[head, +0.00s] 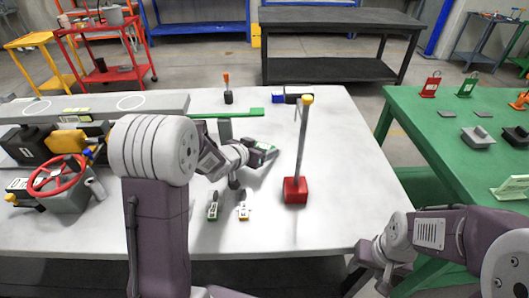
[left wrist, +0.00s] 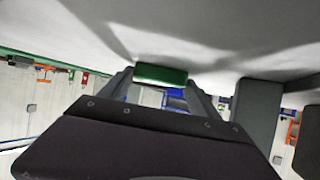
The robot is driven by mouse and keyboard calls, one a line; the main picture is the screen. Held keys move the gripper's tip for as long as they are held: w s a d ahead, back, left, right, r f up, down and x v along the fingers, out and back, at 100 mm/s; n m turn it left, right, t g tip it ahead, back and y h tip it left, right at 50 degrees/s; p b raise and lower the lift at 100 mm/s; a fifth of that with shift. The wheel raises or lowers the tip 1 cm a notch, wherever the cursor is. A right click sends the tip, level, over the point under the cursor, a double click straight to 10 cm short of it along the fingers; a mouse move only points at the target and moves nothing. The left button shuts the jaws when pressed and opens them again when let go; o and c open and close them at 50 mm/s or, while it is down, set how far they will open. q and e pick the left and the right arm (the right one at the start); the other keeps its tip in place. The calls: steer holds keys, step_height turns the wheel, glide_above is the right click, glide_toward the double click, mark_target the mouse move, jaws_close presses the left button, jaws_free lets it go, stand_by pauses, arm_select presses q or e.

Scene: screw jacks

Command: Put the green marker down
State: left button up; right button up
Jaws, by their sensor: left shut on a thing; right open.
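My left gripper (head: 258,152) is over the middle of the white table. It is shut on the green marker (head: 266,147), a short green block. In the left wrist view the marker (left wrist: 161,74) lies crosswise between the two fingertips, close to a pale surface. I cannot tell whether the marker touches the table. My right gripper (head: 366,280) is low at the right, off the white table's front right edge, and holds nothing that I can see.
A post on a red base (head: 295,190) stands right of my left gripper. Two small markers (head: 213,207) (head: 243,211) are in front. A green bar (head: 227,113) is behind. A jack with a red handwheel (head: 58,172) stands left. The table's right side is clear. A green table (head: 440,130) is further right.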

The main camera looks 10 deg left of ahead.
arm_select(q)
steer(key=shift+s+a+r, duration=0.15)
steer(key=shift+s, duration=0.15)
steer(key=shift+s+a, duration=0.1)
steer(key=shift+s, duration=0.05)
steer(key=o, duration=1.4)
steer(key=shift+w+f, duration=0.2)
steer(key=shift+f, duration=0.05)
